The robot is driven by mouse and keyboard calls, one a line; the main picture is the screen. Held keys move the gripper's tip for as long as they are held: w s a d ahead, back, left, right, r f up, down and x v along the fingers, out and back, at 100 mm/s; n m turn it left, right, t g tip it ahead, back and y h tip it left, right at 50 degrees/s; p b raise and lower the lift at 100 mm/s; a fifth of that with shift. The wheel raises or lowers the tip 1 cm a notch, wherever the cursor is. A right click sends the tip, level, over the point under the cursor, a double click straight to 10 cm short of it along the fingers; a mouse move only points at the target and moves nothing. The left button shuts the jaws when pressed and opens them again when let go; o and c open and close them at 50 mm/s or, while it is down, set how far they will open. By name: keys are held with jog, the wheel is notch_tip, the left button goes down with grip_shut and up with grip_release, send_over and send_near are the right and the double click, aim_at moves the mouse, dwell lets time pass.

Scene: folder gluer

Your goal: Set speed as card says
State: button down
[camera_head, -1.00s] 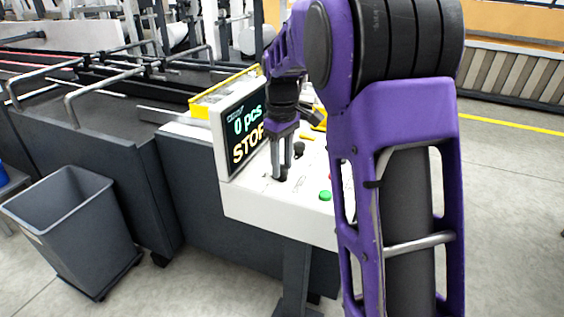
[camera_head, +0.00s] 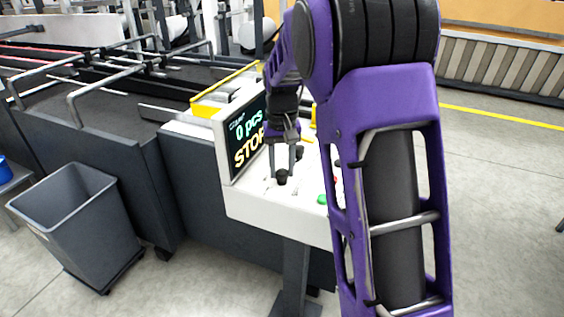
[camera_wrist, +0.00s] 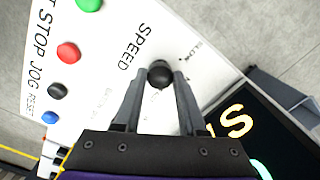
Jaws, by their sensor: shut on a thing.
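The black speed knob (camera_wrist: 159,75) stands on the white control panel (camera_wrist: 184,28), by the printed word SPEED, in the wrist view. My gripper (camera_wrist: 158,76) is shut on it, one fingertip on each side. In the head view my gripper (camera_head: 283,170) points down at the panel beside the screen. The screen (camera_head: 245,137) reads 0 pcs and STOP. I cannot make out a card's text in these views.
A green button (camera_wrist: 90,4), a red button (camera_wrist: 68,52), a black button (camera_wrist: 57,91) and a blue button (camera_wrist: 50,117) line the panel. A grey bin (camera_head: 77,226) stands on the floor at left. The conveyor frame (camera_head: 90,120) fills the back left.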

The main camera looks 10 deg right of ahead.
aim_at(282, 172)
jog(key=shift+m+p, duration=0.55)
jog(key=shift+m, duration=0.95)
jog(key=shift+c, duration=2.3)
grip_release()
notch_tip(282, 172, up, 18)
jog(key=p, duration=0.1)
jog(key=shift+f, duration=0.25)
